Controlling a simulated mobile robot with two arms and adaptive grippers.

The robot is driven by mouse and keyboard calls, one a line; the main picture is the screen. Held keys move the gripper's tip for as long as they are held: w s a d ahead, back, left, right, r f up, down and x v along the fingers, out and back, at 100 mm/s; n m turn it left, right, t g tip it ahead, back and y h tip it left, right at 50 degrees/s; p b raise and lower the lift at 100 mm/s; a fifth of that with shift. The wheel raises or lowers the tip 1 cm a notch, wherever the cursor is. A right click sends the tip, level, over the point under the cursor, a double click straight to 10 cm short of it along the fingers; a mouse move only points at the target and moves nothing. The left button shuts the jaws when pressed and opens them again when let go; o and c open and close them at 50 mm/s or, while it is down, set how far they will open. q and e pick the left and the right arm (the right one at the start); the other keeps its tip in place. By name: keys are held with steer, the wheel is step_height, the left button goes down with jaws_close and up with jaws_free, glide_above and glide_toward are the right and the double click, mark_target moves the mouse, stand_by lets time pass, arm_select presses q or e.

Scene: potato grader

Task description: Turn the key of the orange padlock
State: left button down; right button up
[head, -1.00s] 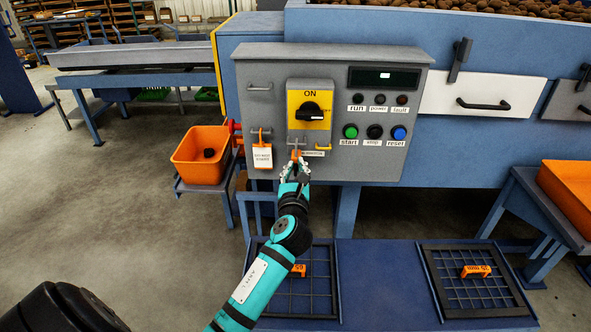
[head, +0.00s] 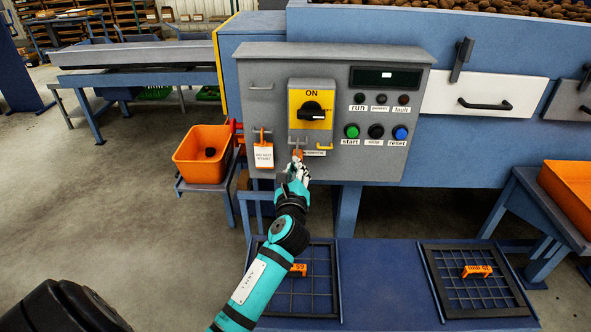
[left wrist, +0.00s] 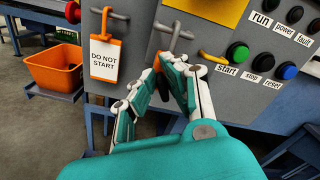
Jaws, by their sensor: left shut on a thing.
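The orange padlock (head: 297,154) hangs on a grey hasp below the yellow ON switch on the control panel. Only a small part of it shows above my fingers. My left gripper (head: 297,168) is in front of the padlock from below, its fingers closed on its key. The key itself is hidden between the fingertips. In the left wrist view the gripper (left wrist: 168,72) sits just under the hasp (left wrist: 172,31), and the panel appears tilted. My right gripper is not in view.
A white DO NOT START tag (head: 264,156) hangs on an orange hook left of the padlock. A yellow hook (head: 325,147) is close on the right. The panel's buttons are further right. An orange bin (head: 201,167) stands at left; two sieve frames lie below.

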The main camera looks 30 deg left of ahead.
arm_select(q)
steer(key=n+b, duration=0.1)
steer(key=n, duration=0.2)
steer(key=n+b, duration=0.1)
steer(key=n, duration=0.3)
steer(key=f+n, duration=0.1)
steer(key=n, duration=0.3)
steer(key=shift+s+a+b, duration=0.15)
steer(key=shift+a+b, duration=0.05)
steer(key=shift+b, duration=0.2)
steer(key=shift+n, duration=0.3)
steer(key=c, duration=1.4)
jaws_free()
steer(key=v, duration=0.7)
steer(key=shift+s+d, duration=0.15)
steer(key=shift+s, duration=0.05)
